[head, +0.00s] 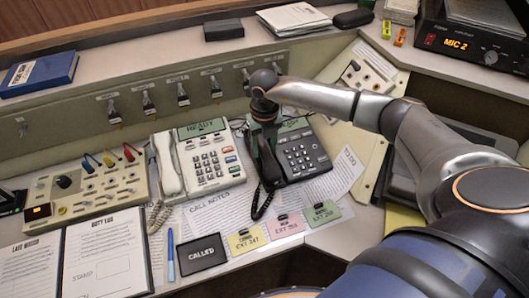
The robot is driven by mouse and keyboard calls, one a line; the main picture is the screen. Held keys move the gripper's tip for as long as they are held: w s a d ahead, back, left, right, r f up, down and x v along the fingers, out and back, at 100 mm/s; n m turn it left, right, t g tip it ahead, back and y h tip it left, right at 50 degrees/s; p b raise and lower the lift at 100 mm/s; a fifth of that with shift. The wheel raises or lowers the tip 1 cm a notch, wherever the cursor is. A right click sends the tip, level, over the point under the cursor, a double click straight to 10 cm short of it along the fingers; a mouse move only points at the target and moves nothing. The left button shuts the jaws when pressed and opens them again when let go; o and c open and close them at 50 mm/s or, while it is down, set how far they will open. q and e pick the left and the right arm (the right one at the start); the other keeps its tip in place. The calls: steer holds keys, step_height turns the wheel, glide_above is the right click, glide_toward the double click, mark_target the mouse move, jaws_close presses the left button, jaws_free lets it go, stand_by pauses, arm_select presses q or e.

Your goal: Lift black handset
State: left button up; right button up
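The black desk phone (302,155) stands on the console desk, right of a white phone (205,158). Its black handset (267,165) lies along the phone's left side, with a coiled cord hanging at its lower end. My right arm reaches in from the right, and my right gripper (264,109) points down over the handset's upper end. The gripper covers that end, and dark fingers against dark plastic hide whether they are apart, touching or closed on it. My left gripper is not in view.
A switch panel (70,196) is at left, with open binders below it. Call-note papers, coloured cards (285,226), a black "CALLED" block (202,253) and a blue pen (170,254) lie in front of the phones. A radio unit (470,45) stands at upper right.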

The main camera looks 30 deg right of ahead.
mark_target(264, 148)
jaws_close()
stand_by(0.5)
steer(key=shift+r, duration=0.45)
step_height(264, 148, up, 2)
steer(key=shift+r, duration=0.2)
steer(key=s+a+r+p, duration=0.1)
steer(key=s+a+r, duration=0.2)
steer(key=a+r, duration=0.3)
steer(key=s+a+r+p, duration=0.1)
steer(key=s+a+r, duration=0.2)
steer(key=a+r, duration=0.3)
steer(key=shift+a+r, duration=0.3)
steer(key=shift+r, duration=1.1)
